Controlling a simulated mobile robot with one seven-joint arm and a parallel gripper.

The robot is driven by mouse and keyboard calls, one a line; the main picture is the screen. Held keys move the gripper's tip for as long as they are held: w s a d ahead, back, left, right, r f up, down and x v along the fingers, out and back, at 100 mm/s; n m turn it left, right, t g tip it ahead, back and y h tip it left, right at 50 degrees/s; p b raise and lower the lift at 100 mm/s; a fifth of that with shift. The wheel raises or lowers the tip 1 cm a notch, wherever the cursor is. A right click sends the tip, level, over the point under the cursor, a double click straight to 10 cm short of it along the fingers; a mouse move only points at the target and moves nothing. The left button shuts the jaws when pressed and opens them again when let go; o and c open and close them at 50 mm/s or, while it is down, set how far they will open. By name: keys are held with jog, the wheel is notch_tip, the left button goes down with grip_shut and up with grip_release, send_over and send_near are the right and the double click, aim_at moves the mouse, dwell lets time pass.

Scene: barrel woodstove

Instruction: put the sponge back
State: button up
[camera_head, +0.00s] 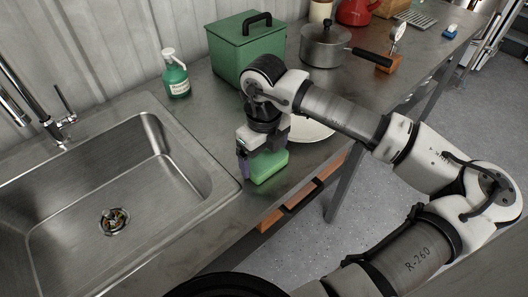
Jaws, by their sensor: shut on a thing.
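A green sponge (269,168) with a lighter underside is at the counter's front part, just right of the sink. My gripper (262,163) reaches down over it from above and is shut on it. One dark finger shows at the sponge's left side; the far finger is hidden. I cannot tell whether the sponge touches the counter or is slightly above it. A steel sink (180,180) with a drain lies to the left. A green soap bottle (176,78) stands behind the sink's right corner.
A white plate (314,129) lies partly behind my arm. A green lidded box (240,55), a grey pot (325,48) and a red kettle (357,12) stand along the back. Bare counter (205,110) lies between the soap bottle and my gripper.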

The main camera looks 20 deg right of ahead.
aim_at(264, 155)
jog(key=shift+f+b, duration=0.2)
jog(key=shift+b, duration=0.1)
jog(key=o, duration=0.6)
jog(key=shift+r, duration=0.1)
jog(key=shift+r+p, duration=0.3)
jog(key=shift+p, duration=0.05)
notch_tip(264, 155, up, 12)
jog(key=shift+f+b, duration=0.15)
jog(key=shift+b, duration=0.9)
